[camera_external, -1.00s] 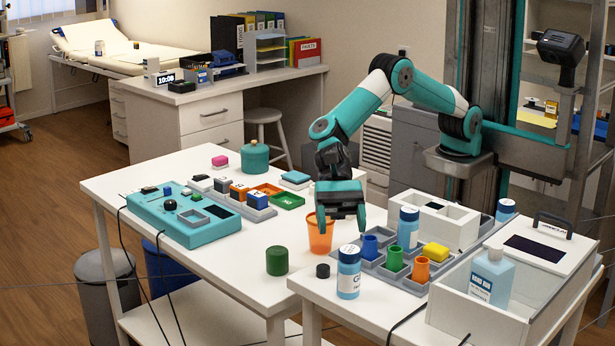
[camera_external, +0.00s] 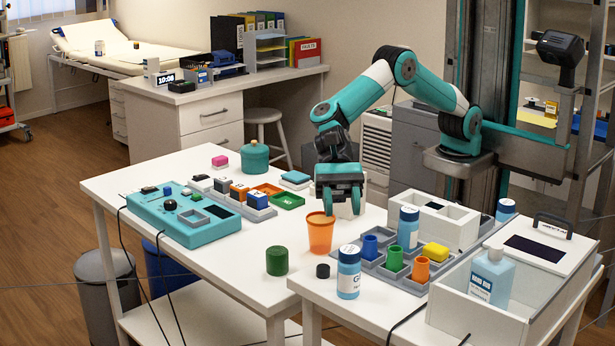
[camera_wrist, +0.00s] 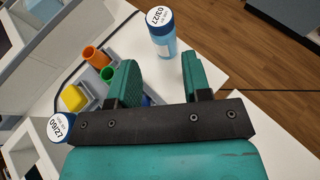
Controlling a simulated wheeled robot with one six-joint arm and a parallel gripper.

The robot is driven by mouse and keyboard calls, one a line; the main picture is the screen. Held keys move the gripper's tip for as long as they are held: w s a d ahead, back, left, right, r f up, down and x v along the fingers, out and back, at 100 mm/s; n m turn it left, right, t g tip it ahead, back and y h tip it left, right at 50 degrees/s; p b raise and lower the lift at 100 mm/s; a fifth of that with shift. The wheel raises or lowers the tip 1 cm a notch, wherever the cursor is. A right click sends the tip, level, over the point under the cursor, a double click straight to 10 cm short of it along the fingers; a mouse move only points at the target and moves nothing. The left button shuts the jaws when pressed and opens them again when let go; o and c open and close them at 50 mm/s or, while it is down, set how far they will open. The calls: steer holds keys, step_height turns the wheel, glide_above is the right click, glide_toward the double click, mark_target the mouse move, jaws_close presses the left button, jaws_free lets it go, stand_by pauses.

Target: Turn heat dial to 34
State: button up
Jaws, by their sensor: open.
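The teal control panel (camera_external: 190,232) lies on the left part of the white table. It bears a round black knob (camera_external: 170,204), a dark screen and small buttons; I cannot read a number or tell which control is the heat dial. My gripper (camera_external: 342,205) is open and empty, pointing down above the orange cup, well to the right of the panel. In the wrist view my gripper (camera_wrist: 165,80) shows two teal fingers apart with nothing between them. The panel is not in the wrist view.
An orange cup (camera_external: 320,234) stands below my gripper. A green cylinder (camera_external: 277,261) and a grey tray (camera_external: 372,262) with coloured cups are near. Blocks and trays (camera_external: 247,199) lie right of the panel. A teal pot (camera_external: 255,158) stands behind.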

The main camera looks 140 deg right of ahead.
step_height(320, 180, up, 15)
steer(key=m+g+h, duration=0.9)
steer(key=m+h, duration=0.1)
steer(key=m, duration=1.8)
glide_above(455, 202)
step_height(455, 202, down, 6)
steer(key=r, duration=0.1)
step_height(455, 202, down, 18)
steer(key=shift+f+b, duration=0.1)
steer(key=shift+b, duration=0.6)
